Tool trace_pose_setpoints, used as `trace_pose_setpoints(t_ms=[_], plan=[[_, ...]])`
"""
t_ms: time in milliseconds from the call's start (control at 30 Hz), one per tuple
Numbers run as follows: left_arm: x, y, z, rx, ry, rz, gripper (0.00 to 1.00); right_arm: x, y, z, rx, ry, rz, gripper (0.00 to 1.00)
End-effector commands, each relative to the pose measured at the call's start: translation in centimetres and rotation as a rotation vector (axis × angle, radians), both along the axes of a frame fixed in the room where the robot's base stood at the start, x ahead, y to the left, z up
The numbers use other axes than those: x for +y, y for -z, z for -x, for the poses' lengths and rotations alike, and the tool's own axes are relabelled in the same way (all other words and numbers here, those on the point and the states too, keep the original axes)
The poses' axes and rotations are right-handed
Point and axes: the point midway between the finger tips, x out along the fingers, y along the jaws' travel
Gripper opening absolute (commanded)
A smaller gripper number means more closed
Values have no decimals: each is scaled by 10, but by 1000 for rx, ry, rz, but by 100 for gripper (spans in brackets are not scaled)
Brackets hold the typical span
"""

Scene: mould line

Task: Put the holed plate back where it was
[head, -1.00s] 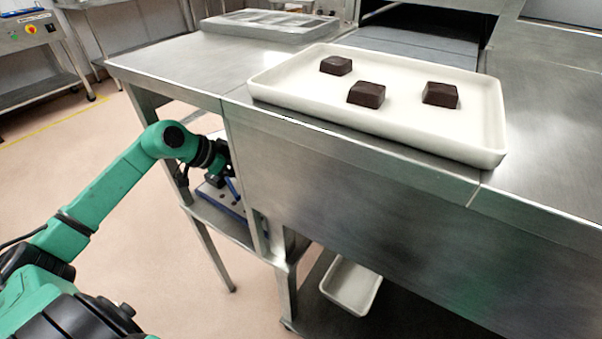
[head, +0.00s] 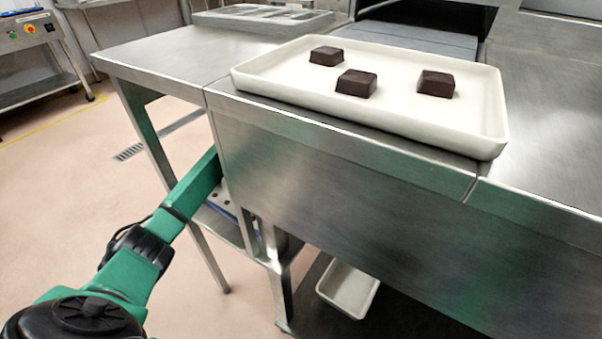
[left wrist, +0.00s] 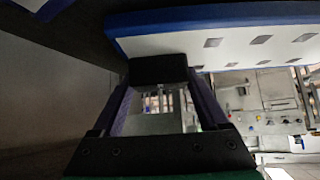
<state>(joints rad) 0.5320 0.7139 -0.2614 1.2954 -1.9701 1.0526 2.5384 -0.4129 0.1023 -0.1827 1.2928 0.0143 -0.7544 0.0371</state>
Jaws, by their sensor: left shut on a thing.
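The holed plate (left wrist: 225,45) shows along the top of the left wrist view. In the head view my green left arm reaches under the steel table, and the table's side hides the gripper. A small part of a blue-edged, holed piece (head: 222,199) shows there at the lower shelf; I cannot tell whether it is the held plate. My right gripper is not in view.
A white tray (head: 490,135) with three dark chocolate blocks stands on the steel table (head: 150,58). A moulded grey tray (head: 262,22) lies at the back. Table legs and side panel stand close to my left arm. Another white tray (head: 347,287) sits low underneath.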

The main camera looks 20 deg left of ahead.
Motion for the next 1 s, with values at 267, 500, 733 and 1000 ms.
trace_pose_setpoints(t_ms=[267,500,733,1000], plan=[[-1,1,-3,-4,0,-1,0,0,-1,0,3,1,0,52],[-1,4,-2,-2,-1,0,100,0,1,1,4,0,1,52],[1,0,-1,-2,-1,-1,100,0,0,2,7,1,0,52],[20,-37,31,-1,-1,-4,100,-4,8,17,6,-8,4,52]])
